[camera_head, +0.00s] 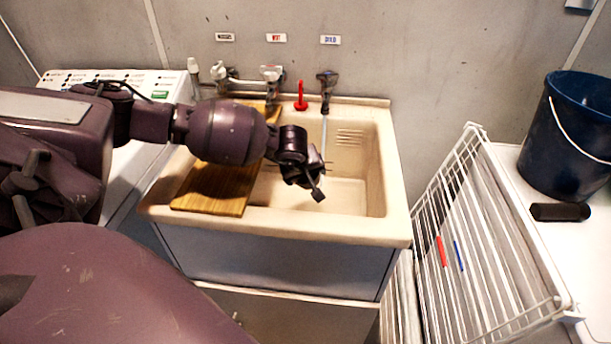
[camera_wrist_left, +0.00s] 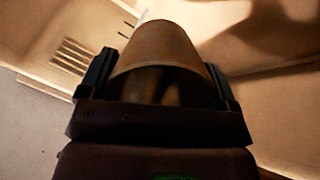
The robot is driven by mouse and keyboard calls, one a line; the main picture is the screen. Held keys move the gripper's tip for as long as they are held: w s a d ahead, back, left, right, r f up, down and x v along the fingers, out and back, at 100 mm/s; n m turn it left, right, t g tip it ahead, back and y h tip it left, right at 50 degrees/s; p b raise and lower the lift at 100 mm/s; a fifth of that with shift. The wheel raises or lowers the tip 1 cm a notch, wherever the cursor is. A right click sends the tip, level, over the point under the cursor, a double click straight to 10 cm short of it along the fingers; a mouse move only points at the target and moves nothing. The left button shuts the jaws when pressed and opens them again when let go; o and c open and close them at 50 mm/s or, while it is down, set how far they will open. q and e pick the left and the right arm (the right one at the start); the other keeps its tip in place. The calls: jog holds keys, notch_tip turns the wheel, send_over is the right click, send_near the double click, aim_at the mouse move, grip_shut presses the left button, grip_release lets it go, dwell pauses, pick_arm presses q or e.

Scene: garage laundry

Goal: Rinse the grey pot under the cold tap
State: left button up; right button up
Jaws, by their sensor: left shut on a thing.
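My left gripper (camera_head: 316,185) reaches over the sink basin, below the cold tap (camera_head: 326,90) under the blue-lettered label. In the left wrist view my left gripper (camera_wrist_left: 160,80) has a finger on each side of a round pot (camera_wrist_left: 158,45), which looks brownish-grey in this light. It is shut on the pot. In the head view my gripper and wrist hide the pot, so its tilt is unclear. A thin pale stream (camera_head: 323,130) runs down from the cold tap toward my gripper. My right gripper is not in view.
A wooden board (camera_head: 215,190) lies across the left of the sink (camera_head: 385,225). A red upright object (camera_head: 301,96) and other taps (camera_head: 271,76) stand at the back. A white wire rack (camera_head: 470,235) and a dark blue bucket (camera_head: 565,140) are at the right.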

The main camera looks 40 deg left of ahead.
pick_arm(q)
jog(key=shift+w+a+f+b, duration=0.15)
jog(key=shift+w+f+b, duration=0.15)
jog(key=shift+w, duration=0.25)
jog(key=shift+w+a+f+b, duration=0.2)
jog(key=shift+w+b, duration=0.15)
jog(key=shift+w, duration=0.15)
jog(key=shift+w+a+f+b, duration=0.1)
jog(key=shift+w+b, duration=0.2)
jog(key=shift+w, duration=0.2)
jog(key=shift+w+a+f+b, duration=0.1)
jog(key=shift+w+b, duration=0.15)
jog(key=shift+w, duration=0.2)
jog(key=w+a+f+b, duration=0.1)
jog(key=w+a+b, duration=0.1)
jog(key=w+b, duration=0.3)
jog(key=w, duration=0.3)
jog(key=shift+w+a+f, duration=0.15)
jog(key=shift+w+a, duration=0.15)
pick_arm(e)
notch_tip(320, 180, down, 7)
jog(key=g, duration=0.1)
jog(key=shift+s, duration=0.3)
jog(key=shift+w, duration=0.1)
pick_arm(q)
jog(key=shift+d, duration=0.25)
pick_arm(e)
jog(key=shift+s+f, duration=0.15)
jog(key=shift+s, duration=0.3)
